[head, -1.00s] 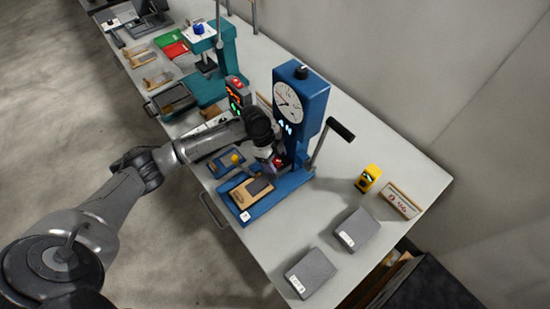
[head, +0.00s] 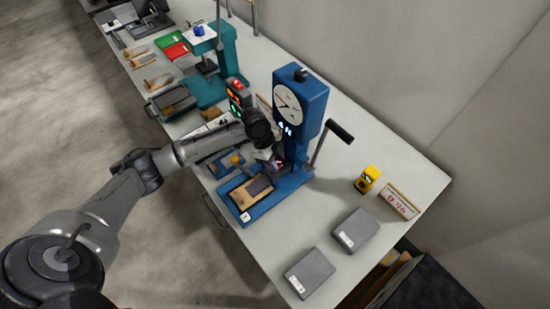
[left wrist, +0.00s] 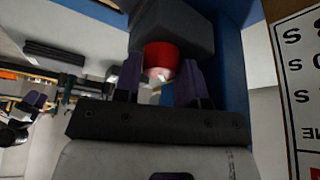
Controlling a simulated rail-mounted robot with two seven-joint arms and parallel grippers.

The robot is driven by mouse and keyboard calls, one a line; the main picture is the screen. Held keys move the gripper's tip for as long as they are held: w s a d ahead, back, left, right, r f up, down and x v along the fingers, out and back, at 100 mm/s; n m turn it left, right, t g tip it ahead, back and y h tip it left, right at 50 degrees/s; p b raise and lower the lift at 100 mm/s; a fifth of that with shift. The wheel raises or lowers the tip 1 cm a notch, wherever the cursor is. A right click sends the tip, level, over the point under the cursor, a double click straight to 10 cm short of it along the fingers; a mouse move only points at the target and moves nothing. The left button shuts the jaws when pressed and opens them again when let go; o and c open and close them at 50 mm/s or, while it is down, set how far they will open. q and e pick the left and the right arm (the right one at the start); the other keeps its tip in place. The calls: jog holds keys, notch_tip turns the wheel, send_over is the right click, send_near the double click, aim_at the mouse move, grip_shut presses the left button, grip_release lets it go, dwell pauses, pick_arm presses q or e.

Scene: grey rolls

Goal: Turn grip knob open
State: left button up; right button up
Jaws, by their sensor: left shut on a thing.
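The grip knob is a short red cylinder (left wrist: 160,57) on a dark grey block (left wrist: 178,28) in the left wrist view. My left gripper's two purple fingers (left wrist: 160,82) stand on either side of it, shut on it. In the head view my left gripper (head: 273,164) is at the column of the blue press (head: 303,100), just above its base. My own wrist largely hides the knob there. My right gripper is not in view.
The press has a round dial (head: 287,101) and a lever with a black handle (head: 341,131) sticking out right. A wooden block (head: 246,193) lies on its base. A yellow device (head: 367,178) and two grey boxes (head: 355,230) stand to the right. A teal press (head: 216,62) stands farther back.

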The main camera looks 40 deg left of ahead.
pick_arm(q)
jog(key=n+t+y+p, duration=0.1)
jog(key=n+p, duration=0.3)
jog(key=p, duration=0.2)
jog(key=n+t+y+p, duration=0.1)
jog(key=n+p, duration=0.3)
jog(key=p, duration=0.2)
jog(key=n+t+y+p, duration=0.1)
jog(key=n+p, duration=0.4)
jog(key=p, duration=0.2)
jog(key=shift+s+d+r, duration=0.15)
jog(key=shift+d+r, duration=0.15)
jog(key=n+y+p, duration=0.1)
jog(key=n+p, duration=0.2)
jog(key=shift+f+y, duration=0.15)
jog(key=shift+y, duration=0.15)
jog(key=shift+f+n, duration=0.1)
jog(key=shift+n, duration=0.6)
jog(key=shift+y+p, duration=0.3)
jog(key=shift+p, duration=0.05)
jog(key=o, duration=0.9)
jog(key=shift+o, duration=0.2)
